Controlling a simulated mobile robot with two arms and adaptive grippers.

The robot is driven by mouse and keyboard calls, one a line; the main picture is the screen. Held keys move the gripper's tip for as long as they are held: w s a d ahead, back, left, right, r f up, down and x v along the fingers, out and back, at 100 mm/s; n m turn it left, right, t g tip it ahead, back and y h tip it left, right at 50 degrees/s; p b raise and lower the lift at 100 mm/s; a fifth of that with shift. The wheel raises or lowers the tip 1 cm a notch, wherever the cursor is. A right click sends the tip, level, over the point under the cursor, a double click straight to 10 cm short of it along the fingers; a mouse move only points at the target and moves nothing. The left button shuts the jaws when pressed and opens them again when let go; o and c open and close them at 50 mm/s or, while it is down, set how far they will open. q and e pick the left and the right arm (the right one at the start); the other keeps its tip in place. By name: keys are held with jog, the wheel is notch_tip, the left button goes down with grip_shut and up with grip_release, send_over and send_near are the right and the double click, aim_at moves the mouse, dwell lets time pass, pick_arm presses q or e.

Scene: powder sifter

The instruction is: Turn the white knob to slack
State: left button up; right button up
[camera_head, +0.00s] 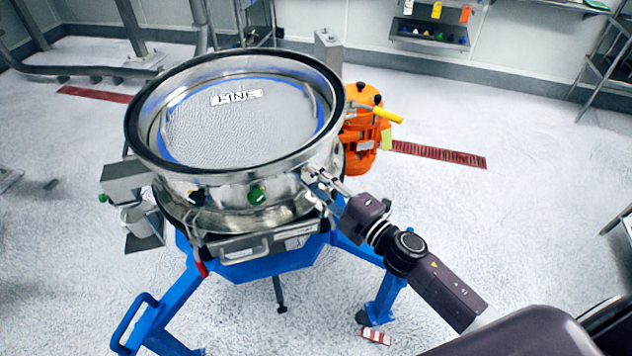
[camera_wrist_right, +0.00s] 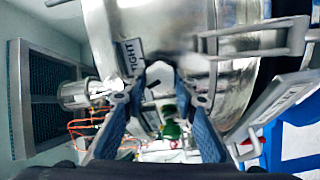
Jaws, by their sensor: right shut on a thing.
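The powder sifter (camera_head: 190,180) is a round steel drum with a mesh top, standing on a blue frame. My right gripper (camera_head: 318,182) reaches its right side wall from the lower right. In the right wrist view, my gripper (camera_wrist_right: 160,92) has its two blue-padded fingers closed in on the white knob (camera_wrist_right: 159,77), which shows as a pale shape between the fingertips. A label reading "TIGHT" (camera_wrist_right: 132,57) is on the steel just left of it. In the head view the knob is hidden by the fingers. My left gripper is not in view.
An orange motor unit (camera_head: 360,135) with a yellow handle stands behind my gripper. The floor to the right is mostly clear.

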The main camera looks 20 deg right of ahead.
jog(key=shift+f+n+b, duration=0.1)
jog(key=shift+n+b, duration=0.35)
jog(key=shift+n, duration=1.75)
jog(key=o, duration=1.2)
jog(key=shift+c, duration=0.2)
jog(key=v, duration=1.2)
